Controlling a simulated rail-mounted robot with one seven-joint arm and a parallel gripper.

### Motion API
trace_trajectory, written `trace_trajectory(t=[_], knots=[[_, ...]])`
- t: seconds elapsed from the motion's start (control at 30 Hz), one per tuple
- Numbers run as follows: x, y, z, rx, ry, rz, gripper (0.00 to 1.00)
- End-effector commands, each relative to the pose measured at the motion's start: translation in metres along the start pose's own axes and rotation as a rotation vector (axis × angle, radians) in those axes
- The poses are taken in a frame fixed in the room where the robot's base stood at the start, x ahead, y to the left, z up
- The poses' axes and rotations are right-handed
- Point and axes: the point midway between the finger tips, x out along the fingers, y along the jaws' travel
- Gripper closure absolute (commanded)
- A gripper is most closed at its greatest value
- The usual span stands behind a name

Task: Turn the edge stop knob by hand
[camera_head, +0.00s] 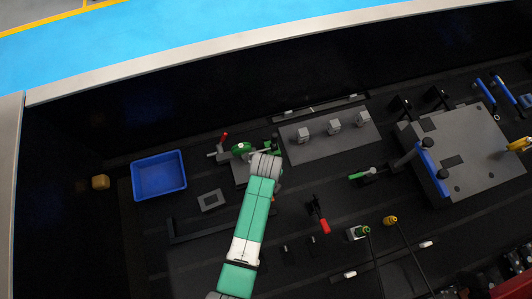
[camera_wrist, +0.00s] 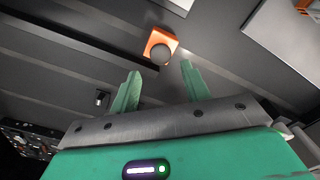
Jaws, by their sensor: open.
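An orange square block (camera_wrist: 161,44) with a dark round knob (camera_wrist: 161,54) on it shows at the top middle of the wrist view. It looks like the edge stop knob, though no label confirms this. My gripper (camera_wrist: 161,80) is open, with two green fingers spread wide and nothing between them. The knob lies beyond the fingertips, roughly in line with the gap, and no contact shows. In the head view my green and white arm reaches up to the middle of the bench, and its wrist hides the fingertips.
A blue bin (camera_head: 159,176) stands at the left. A green device with a red handle (camera_head: 238,150) lies close to my wrist. A grey plate (camera_head: 322,138) with several small blocks is behind it. A red-handled tool (camera_head: 322,221) and a large grey plate (camera_head: 470,150) are to the right.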

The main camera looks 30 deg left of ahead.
Motion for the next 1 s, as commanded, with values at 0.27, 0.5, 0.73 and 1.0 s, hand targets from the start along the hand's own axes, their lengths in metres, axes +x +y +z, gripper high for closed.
trace_trajectory(t=[0.27, 0.5, 0.73, 1.0], knots=[[0.041, 0.0, 0.0, 0.0, 0.0, 0.0, 0.53], [0.048, -0.001, 0.0, -0.001, 0.0, -0.001, 0.53], [0.054, -0.001, 0.0, -0.001, -0.001, -0.001, 0.53], [0.055, -0.001, 0.001, -0.001, -0.001, -0.001, 0.57]])
